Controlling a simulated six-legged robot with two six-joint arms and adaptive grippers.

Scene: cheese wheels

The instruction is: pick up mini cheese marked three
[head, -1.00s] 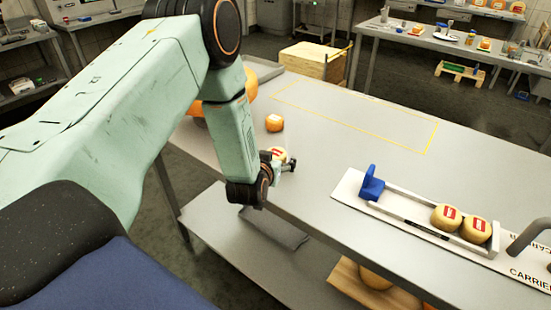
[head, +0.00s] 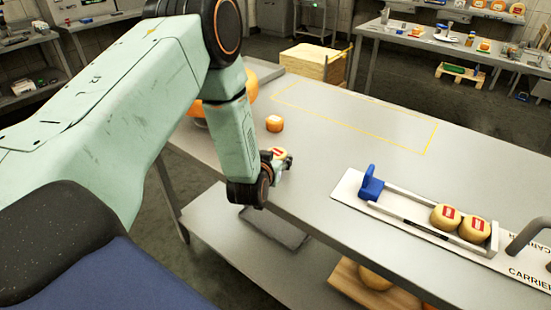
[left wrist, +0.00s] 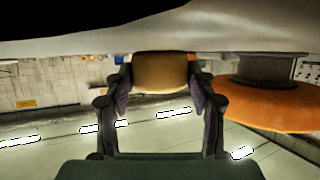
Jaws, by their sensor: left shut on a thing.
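A small round cheese with a red-and-white label (head: 279,152) is at my left gripper (head: 286,160), over the near left part of the grey table. Its number is too small to read. In the left wrist view my left gripper (left wrist: 160,88) is shut on this tan cheese (left wrist: 161,72), with a finger on each side. Another small orange cheese with a pale top (head: 274,124) stands on the table just beyond the gripper. Two more small cheeses with red labels (head: 445,216) (head: 474,230) sit in the carrier at the right. My right gripper is not in view.
The white carrier (head: 347,190) with a blue end piece (head: 371,183) lies on the table's right part. A large orange wheel (head: 252,86), partly hidden by my arm, stands at the far left; an orange wheel shows in the wrist view (left wrist: 268,106). The yellow-outlined area (head: 355,115) is clear.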

